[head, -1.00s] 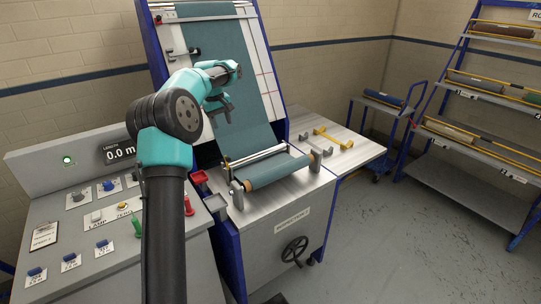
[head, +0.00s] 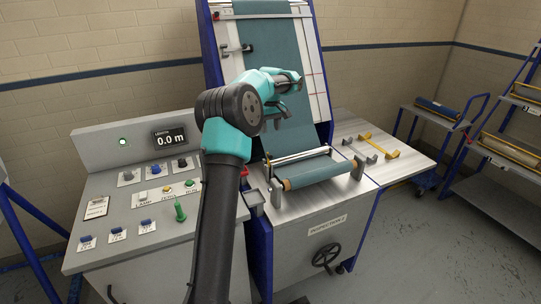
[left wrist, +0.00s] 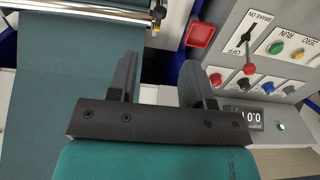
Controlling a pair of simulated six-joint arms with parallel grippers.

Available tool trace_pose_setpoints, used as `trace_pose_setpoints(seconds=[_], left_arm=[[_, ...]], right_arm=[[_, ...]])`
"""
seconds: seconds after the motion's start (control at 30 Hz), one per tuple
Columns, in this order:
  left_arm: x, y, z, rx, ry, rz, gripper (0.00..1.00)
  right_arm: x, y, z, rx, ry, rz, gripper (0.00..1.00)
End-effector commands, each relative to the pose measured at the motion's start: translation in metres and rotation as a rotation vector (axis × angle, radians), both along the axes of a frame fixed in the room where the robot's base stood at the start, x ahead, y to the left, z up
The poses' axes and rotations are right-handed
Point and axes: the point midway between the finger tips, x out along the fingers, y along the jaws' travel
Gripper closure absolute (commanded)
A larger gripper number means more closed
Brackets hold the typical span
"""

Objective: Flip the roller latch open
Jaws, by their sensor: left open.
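My left gripper (head: 276,122) is open and empty, in front of the teal cloth (head: 282,60) of the inspection frame. In the left wrist view my left gripper (left wrist: 158,75) shows two parted dark fingers with nothing between them. A chrome bar (head: 300,156) lies above the cloth roll (head: 310,174) at the front of the machine. In the left wrist view the bar (left wrist: 85,10) ends in a dark fitting with a yellow tip (left wrist: 157,20), beyond the fingers and apart from them. I cannot tell for certain which part is the roller latch. My right gripper is out of view.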

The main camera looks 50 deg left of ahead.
Motion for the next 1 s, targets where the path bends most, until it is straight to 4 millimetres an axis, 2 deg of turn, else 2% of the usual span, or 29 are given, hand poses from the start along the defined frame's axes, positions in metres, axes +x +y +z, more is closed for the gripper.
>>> trace_pose_setpoints(seconds=[0.1, 0.6, 0.8, 1.0], left_arm=[[-0.001, 0.0, -0.022, -0.001, 0.003, 0.0, 0.54], [-0.001, 0.0, -0.106, -0.002, 0.002, -0.001, 0.54], [0.0, 0.0, -0.126, -0.001, 0.0, -0.001, 0.54], [0.0, 0.0, -0.131, 0.0, -0.001, -0.001, 0.54]], right_arm=[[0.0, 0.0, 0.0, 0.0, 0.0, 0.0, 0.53], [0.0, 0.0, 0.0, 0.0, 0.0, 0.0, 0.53], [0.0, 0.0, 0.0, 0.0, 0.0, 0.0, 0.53], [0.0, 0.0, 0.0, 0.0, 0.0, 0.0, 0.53]])
